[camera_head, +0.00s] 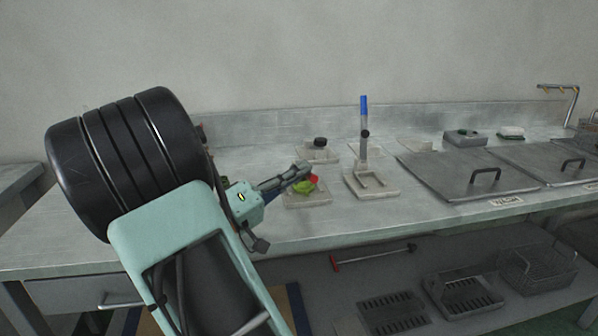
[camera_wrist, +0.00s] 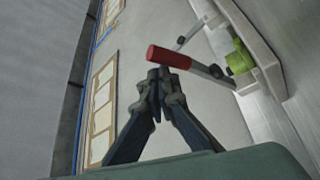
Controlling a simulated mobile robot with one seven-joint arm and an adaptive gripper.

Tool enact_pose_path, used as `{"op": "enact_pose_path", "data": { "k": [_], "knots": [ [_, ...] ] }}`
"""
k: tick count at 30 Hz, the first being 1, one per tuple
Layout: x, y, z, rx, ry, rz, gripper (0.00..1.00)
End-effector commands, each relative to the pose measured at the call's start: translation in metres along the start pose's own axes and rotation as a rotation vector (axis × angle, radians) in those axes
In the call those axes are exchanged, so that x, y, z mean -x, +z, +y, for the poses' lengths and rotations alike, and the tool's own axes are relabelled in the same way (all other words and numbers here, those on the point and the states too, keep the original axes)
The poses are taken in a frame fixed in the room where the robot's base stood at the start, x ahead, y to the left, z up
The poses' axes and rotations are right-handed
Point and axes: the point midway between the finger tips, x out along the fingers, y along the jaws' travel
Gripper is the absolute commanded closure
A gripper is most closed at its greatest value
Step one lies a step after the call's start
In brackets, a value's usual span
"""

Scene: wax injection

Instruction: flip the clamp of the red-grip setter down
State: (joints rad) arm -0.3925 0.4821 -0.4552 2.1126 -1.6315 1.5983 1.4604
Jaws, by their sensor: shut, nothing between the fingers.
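The red-grip setter has a pale base (camera_head: 307,202) on the bench and a green piece (camera_head: 303,186) on it. Its red grip (camera_head: 314,177) shows low, just above the base. In the wrist view, the red grip (camera_wrist: 168,57) sits at the end of a grey lever (camera_wrist: 207,71) that reaches out from the base beside the green piece (camera_wrist: 240,60). The lever's exact angle is hard to tell. My gripper (camera_head: 304,166) is shut and empty, right by the red grip. In the wrist view, its fingertips (camera_wrist: 158,88) are just below the grip; contact is unclear.
A blue-grip setter (camera_head: 364,150) stands close to the right with its lever upright. Behind is a small base with a black knob (camera_head: 320,142). Farther right are metal lids with handles (camera_head: 470,176). A lower shelf holds racks (camera_head: 462,297) and a red-ended rod (camera_head: 372,258).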

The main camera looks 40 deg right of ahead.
Motion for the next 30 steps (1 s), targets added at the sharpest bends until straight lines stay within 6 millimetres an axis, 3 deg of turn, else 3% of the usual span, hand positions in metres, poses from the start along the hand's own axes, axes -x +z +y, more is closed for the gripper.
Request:
{"op": "enact_pose_path", "data": {
  "k": [10,24,30],
  "knots": [
    [0.01,-0.001,0.0,0.0,-0.001,0.001,1.0],
    [0.103,-0.012,0.021,-0.001,-0.001,0.003,1.0],
    [0.124,-0.014,0.027,0.0,0.0,0.001,1.0]
  ]
}}
